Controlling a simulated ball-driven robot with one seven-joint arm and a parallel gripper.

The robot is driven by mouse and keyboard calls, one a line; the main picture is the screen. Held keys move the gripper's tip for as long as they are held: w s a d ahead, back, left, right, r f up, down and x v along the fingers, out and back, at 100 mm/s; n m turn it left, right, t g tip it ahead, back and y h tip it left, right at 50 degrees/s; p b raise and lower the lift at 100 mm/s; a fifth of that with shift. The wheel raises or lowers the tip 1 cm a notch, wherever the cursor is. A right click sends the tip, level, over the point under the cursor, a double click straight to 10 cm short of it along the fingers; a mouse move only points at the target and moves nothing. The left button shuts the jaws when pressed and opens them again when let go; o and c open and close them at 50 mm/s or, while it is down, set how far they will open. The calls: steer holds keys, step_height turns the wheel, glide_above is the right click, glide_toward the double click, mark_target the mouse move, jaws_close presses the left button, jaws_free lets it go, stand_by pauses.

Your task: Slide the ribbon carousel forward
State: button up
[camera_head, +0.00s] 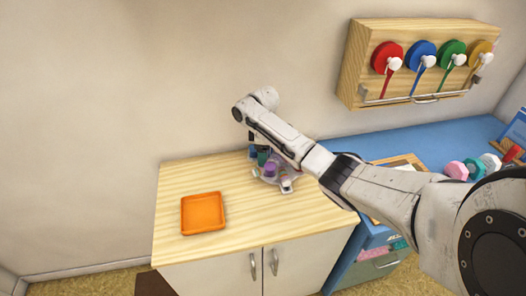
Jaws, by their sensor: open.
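On the wooden counter (178,247), against the wall, stands what looks like the ribbon carousel (270,180). It has a pale, clear-looking base, with purple, green and blue pieces on it. My arm crosses in front and hides part of its back and right side. My wrist bends over above and behind it, near the wall. I cannot tell whether anything touches the carousel.
An orange tray (203,213) lies on the counter to the left. The front middle is clear. A wall rack (352,65) holds several coloured ribbon rolls at upper right. The blue worktop (400,140) at right holds a wooden-framed tray (408,160) and several coloured pieces.

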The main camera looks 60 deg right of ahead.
jaws_close()
stand_by(0.5)
stand_by(0.3)
